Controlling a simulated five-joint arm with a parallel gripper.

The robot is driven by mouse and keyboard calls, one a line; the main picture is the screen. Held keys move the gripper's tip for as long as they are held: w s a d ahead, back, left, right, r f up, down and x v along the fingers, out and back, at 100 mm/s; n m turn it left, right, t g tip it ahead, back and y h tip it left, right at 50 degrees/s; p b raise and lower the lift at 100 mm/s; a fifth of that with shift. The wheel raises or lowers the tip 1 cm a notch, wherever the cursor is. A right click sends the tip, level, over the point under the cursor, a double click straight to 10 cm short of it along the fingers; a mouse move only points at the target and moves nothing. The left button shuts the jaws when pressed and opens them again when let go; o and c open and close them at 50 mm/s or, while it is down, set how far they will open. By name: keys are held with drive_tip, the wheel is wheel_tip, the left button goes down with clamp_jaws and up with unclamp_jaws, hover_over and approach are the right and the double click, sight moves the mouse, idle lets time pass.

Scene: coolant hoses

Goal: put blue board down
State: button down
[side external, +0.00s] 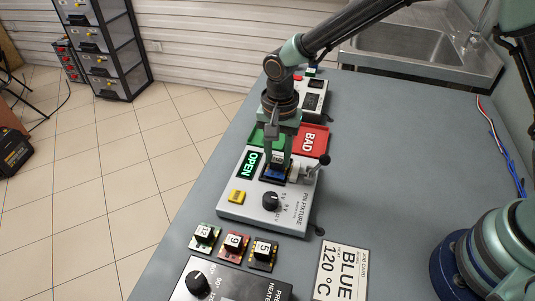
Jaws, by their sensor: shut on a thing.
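My gripper (277,158) points straight down over the pin fixture (244,209), a light grey box with a green-lit OPEN sign (250,164). Its fingers are shut on the blue board (268,176), at the dark socket area on top of the fixture. Only part of the board shows beneath the fingers. I cannot tell whether the board touches the fixture. A lever with a black knob (324,159) stands at the fixture's right side.
Green, red and dark boards with number tags (233,243) lie in front of the fixture. Nearer are a preheater box (205,288) and a BLUE 120 °C card (342,272). A red BAD tray (312,141) sits behind the fixture.

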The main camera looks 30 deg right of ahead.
sight(278, 159)
drive_tip(key=shift+f, duration=0.25)
drive_tip(key=c, duration=0.5)
unclamp_jaws()
drive_tip(key=shift+c, duration=0.2)
drive_tip(key=shift+r, duration=0.1)
wheel_tip(278, 159, up, 12)
drive_tip(key=s+d+r+n+t, duration=0.35)
drive_tip(key=d+r, duration=0.45)
drive_tip(key=d, duration=0.3)
drive_tip(key=s+d+n+t, duration=0.2)
drive_tip(key=s+d+n, duration=0.3)
drive_tip(key=s+d, duration=0.3)
drive_tip(key=shift+s+d, duration=0.15)
drive_tip(key=shift+d, duration=0.45)
drive_tip(key=shift+r+n, duration=0.1)
drive_tip(key=shift+n, duration=0.15)
